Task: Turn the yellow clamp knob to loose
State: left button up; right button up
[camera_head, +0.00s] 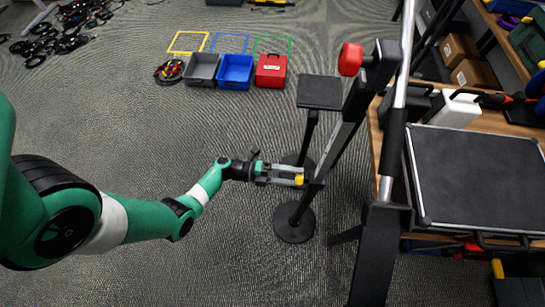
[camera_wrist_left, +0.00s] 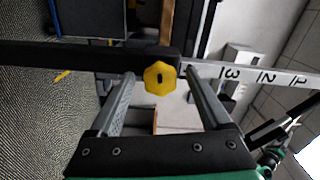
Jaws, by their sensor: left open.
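The knob is on a black sleeve (camera_wrist_left: 90,55), from which a pale bar (camera_wrist_left: 250,74) with numbers comes out to the right. My left gripper (camera_head: 301,175) is open, with its fingers reaching toward the knob. In the left wrist view its two fingers (camera_wrist_left: 160,85) stand on either side of the knob, with gaps showing. My right gripper is not in view.
A small black platform stand (camera_head: 319,92) and a round black base (camera_head: 294,222) are close to the post. A bench with a black case (camera_head: 480,175) is at the right. Grey, blue and red bins (camera_head: 235,72) are on the floor behind.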

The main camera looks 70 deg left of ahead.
pick_arm(q)
jog(key=v, duration=1.1)
jog(key=shift+s+p, duration=0.2)
jog(key=shift+p, duration=0.2)
jog(key=shift+a, duration=0.1)
